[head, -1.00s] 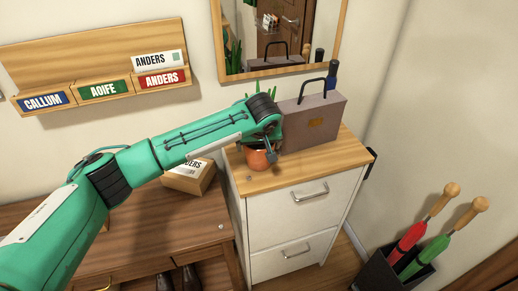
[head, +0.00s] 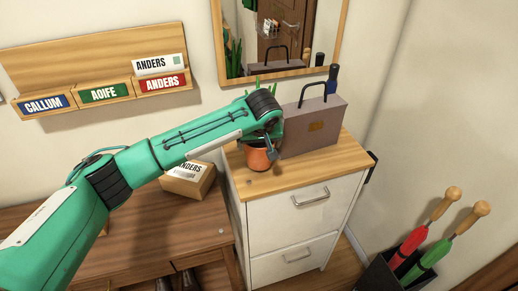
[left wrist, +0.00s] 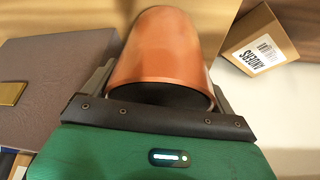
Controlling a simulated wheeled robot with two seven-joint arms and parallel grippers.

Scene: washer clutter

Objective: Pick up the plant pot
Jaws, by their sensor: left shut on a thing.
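The plant pot (head: 257,158) is small and terracotta-orange, with green leaves showing behind my wrist in the head view. It is at the front left of the white cabinet's wooden top. My left gripper (head: 268,148) is at the pot, partly hidden by its own arm. In the left wrist view the pot (left wrist: 165,50) fills the space between the two fingers of my left gripper (left wrist: 155,80), which is shut on it. I cannot tell whether the pot's base touches the cabinet top. My right gripper is not in view.
A grey-brown briefcase (head: 315,122) stands right behind the pot, close to the gripper. A cardboard box (head: 188,180) labelled ANDERS sits on the lower wooden bench (head: 150,225) at left. A mirror (head: 280,40) hangs behind. The cabinet top (head: 290,175) is clear in front.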

